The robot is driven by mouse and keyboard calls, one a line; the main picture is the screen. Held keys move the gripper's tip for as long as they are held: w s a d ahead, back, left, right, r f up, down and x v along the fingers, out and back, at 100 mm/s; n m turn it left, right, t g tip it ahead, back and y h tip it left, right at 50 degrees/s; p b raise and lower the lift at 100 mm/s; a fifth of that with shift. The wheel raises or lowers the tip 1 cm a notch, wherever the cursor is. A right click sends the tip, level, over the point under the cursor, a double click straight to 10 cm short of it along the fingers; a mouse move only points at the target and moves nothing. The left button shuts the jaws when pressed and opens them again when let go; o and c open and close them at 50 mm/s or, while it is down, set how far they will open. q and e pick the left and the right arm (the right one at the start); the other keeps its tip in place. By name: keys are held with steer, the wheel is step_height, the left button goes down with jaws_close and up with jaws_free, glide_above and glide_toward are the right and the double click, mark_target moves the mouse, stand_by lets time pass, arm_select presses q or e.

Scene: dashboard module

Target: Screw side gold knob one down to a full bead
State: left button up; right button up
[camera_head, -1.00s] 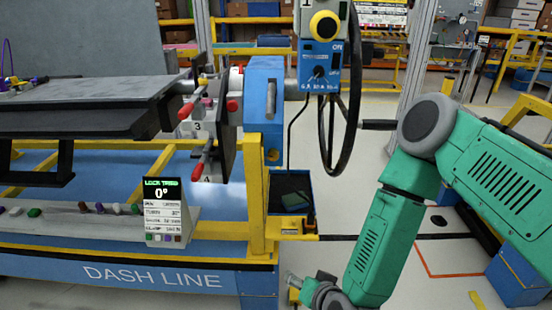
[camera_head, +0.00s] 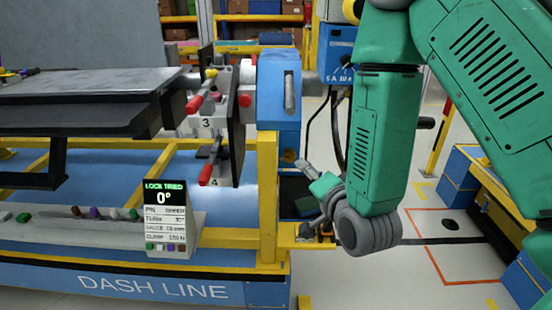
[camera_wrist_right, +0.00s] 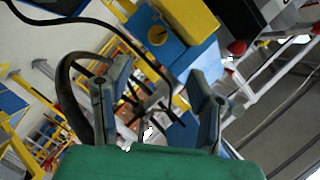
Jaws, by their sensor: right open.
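A small yellow-gold knob (camera_head: 211,73) shows at the top of the clamp plate (camera_head: 238,125) in the head view; I cannot tell whether it is side gold knob one. Red-handled clamps (camera_head: 207,174) stand on this plate beside the labels 3 and 4. My right gripper (camera_head: 304,190) is at the end of the green arm, right of the yellow post and apart from the plate. In the right wrist view, its two fingers (camera_wrist_right: 160,75) are spread with nothing held between them. My left gripper is not in view.
The blue end housing (camera_head: 279,98) and yellow post (camera_head: 267,190) stand between my right gripper and the clamp plate. Black cables hang from the blue control box (camera_head: 333,62). Small coloured pieces lie on a ledge (camera_head: 60,228).

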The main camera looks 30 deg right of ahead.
glide_toward(291, 158)
steer(key=x, duration=0.2)
steer(key=b+x, duration=0.1)
steer(key=x, duration=0.1)
steer(key=shift+s+d, duration=0.1)
steer(key=shift+d, duration=0.2)
steer(key=x, duration=0.4)
steer(key=shift+a, duration=0.35)
steer(key=shift+b+x, duration=0.35)
steer(key=shift+x, duration=0.45)
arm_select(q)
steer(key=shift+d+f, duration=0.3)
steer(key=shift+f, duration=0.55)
arm_select(e)
steer(key=shift+d, duration=0.15)
jaws_close()
steer(key=shift+f, duration=0.1)
